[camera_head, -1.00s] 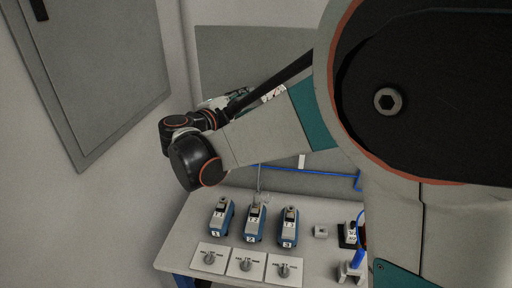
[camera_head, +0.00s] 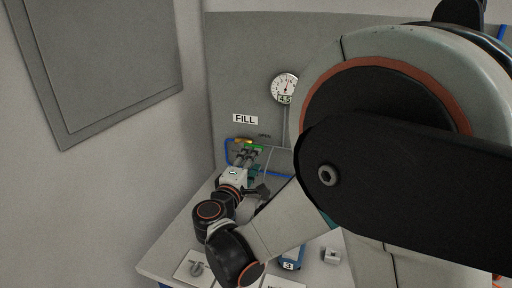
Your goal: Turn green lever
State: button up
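The green lever (camera_head: 253,147) is on the back panel below the FILL label, beside a yellow-orange lever (camera_head: 242,140) just to its left. My gripper (camera_head: 248,155) reaches toward the panel, with its dark fingers right at the green lever. The fingertips overlap the lever in the picture, so I cannot tell whether they touch it. The fingers are too small to show whether they are open or shut. The pipe behind the levers is partly hidden by my gripper.
A round gauge (camera_head: 285,88) with a 4.5 readout is on the panel, right of the FILL label (camera_head: 245,119). Blue device 3 (camera_head: 291,257), a small grey block (camera_head: 331,255) and a switch plate (camera_head: 194,268) are on the table (camera_head: 166,251). My arm hides much of the table.

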aim_at(259, 146)
jog(key=b+x, duration=0.1)
jog(key=x, duration=0.7)
jog(key=shift+b, duration=0.3)
grip_shut()
